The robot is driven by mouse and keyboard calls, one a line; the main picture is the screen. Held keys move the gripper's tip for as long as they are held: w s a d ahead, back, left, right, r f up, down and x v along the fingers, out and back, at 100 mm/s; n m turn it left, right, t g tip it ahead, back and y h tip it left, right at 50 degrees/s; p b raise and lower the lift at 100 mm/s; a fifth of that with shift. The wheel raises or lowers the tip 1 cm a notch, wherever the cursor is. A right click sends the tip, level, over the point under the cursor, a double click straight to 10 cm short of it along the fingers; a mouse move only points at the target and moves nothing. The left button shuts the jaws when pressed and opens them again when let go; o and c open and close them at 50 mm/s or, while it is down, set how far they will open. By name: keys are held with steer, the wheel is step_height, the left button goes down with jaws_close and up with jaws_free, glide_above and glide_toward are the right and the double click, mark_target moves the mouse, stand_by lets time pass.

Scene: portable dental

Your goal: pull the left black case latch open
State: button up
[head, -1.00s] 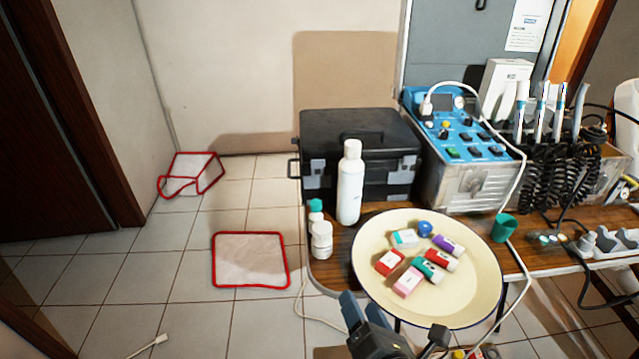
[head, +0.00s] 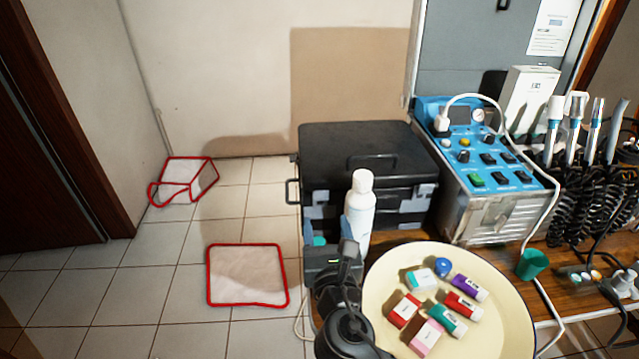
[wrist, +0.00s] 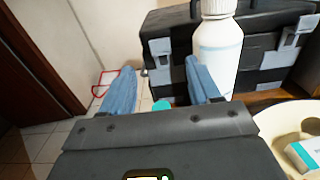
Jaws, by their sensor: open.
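The closed black case (head: 365,145) stands on the table's back left corner; it also shows in the wrist view (wrist: 265,58). Its left latch (head: 320,198) is a grey metal piece on the front, at the left end, seen in the wrist view (wrist: 160,48) beyond my fingertips. My gripper (wrist: 158,68) is open and empty, its two blue-grey fingers pointing toward the case front, apart from the latch as far as I can tell. In the head view my gripper (head: 333,262) is low in front of the case's left end, hiding part of the table corner.
A white bottle (head: 360,212) stands before the case, close right of my gripper. A teal-capped bottle (wrist: 162,105) shows between the fingers. A cream tray (head: 385,300) with several small boxes lies right. A blue control unit (head: 480,150) stands right of the case.

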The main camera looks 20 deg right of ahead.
mark_target(321, 195)
steer(key=shift+x, duration=4.25)
steer(key=shift+c, duration=0.4)
jaws_close()
